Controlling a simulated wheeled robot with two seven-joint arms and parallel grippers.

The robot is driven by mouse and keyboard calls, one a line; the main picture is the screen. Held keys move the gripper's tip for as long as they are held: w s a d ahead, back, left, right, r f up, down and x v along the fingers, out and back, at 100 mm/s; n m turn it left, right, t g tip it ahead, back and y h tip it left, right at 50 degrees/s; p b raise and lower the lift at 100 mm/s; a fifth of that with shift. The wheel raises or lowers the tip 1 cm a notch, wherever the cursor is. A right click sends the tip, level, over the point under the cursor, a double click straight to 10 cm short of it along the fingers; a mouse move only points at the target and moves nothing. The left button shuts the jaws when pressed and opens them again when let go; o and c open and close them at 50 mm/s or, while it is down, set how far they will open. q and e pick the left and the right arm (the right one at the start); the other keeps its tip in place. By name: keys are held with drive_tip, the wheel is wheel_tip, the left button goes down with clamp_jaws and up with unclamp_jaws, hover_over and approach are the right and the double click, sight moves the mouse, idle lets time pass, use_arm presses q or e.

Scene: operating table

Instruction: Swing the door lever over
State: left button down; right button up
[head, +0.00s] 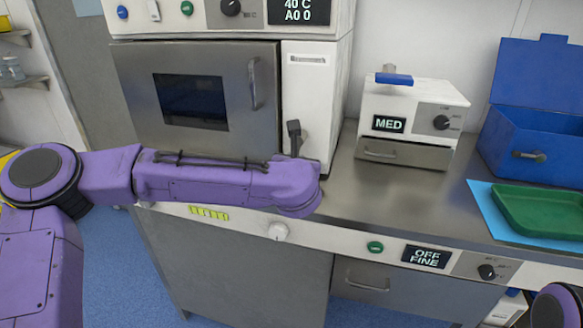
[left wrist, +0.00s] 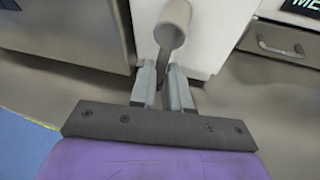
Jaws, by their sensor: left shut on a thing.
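The door lever (head: 294,134) is a dark bar standing upright at the lower part of the white panel, right of the steel oven door (head: 225,65). The door has a dark window and looks shut. In the left wrist view the lever (left wrist: 174,22) is a grey rounded bar rising beyond the fingers. My left gripper (left wrist: 164,85) is shut on the lever's lower, thin part. In the head view my forearm hides these fingers and the lever's lower end. My right gripper is not in view.
A white box with a MED display (head: 414,101) stands on the steel counter (head: 360,200) to the right. Beyond it are an open blue case (head: 535,140) and a green tray (head: 545,212). The door has a vertical handle (head: 256,84). The counter's middle is clear.

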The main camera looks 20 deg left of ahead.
use_arm(q)
drive_tip(key=shift+d+f+n+h+b, duration=0.2)
drive_tip(key=shift+d+n+h+b, duration=0.2)
drive_tip(key=shift+n+b, duration=0.2)
drive_tip(key=c, duration=1.1)
unclamp_jaws()
drive_tip(key=shift+r, duration=0.15)
drive_tip(key=shift+c, duration=0.2)
drive_tip(key=b+v, duration=0.1)
drive_tip(key=v, duration=0.9)
drive_tip(key=shift+s+r, duration=0.15)
drive_tip(key=shift+s, duration=0.15)
drive_tip(key=shift+d, duration=0.1)
